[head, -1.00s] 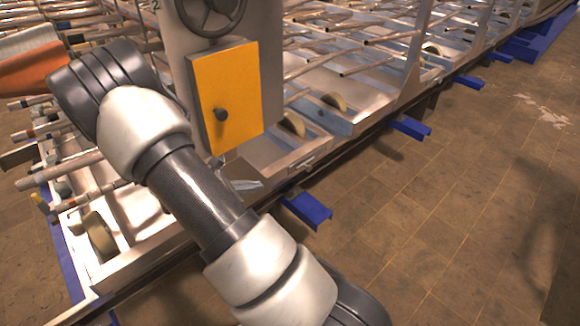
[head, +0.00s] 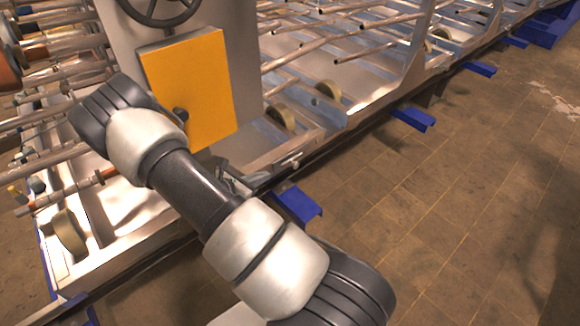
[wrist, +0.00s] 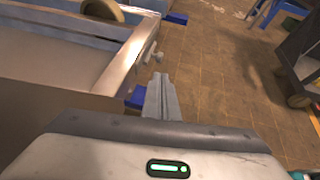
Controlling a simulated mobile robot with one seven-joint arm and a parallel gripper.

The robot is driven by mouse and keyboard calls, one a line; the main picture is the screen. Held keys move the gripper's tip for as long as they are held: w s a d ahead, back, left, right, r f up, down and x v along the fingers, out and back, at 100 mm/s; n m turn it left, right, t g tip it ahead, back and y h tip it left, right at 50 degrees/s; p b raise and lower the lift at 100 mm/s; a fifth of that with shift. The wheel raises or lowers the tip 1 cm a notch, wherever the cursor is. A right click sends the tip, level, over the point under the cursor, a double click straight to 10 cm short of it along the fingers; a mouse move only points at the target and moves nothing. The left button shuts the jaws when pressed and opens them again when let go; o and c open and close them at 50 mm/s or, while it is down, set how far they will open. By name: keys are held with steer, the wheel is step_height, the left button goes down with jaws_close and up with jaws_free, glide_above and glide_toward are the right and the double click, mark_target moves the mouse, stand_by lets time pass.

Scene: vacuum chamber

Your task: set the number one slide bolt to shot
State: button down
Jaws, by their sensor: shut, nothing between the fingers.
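A small metal slide bolt with a knob (wrist: 155,57) shows on the outer side of the frame rail in the wrist view. In the head view a small metal fitting (head: 290,160) on the rail's side looks like the same bolt. I cannot read a number on it or tell its setting. My gripper (wrist: 162,84) is shut and empty, its fingers pointing forward just short of the bolt and apart from it in the picture.
Rollers (head: 328,91) sit inside the frame. The tiled floor (head: 450,200) at right is open.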

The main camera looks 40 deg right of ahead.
mark_target(294, 166)
steer(key=b+x, duration=0.2)
steer(key=x, duration=1.1)
steer(key=shift+d+f, duration=0.15)
steer(key=shift+d, duration=0.2)
steer(key=shift+w+d, duration=0.1)
steer(key=shift+d, duration=0.05)
steer(key=d, duration=0.2)
steer(key=d+b, duration=0.1)
steer(key=d, duration=0.1)
steer(key=shift+w+d, duration=0.2)
steer(key=shift+d, duration=0.1)
steer(key=shift+a, duration=0.1)
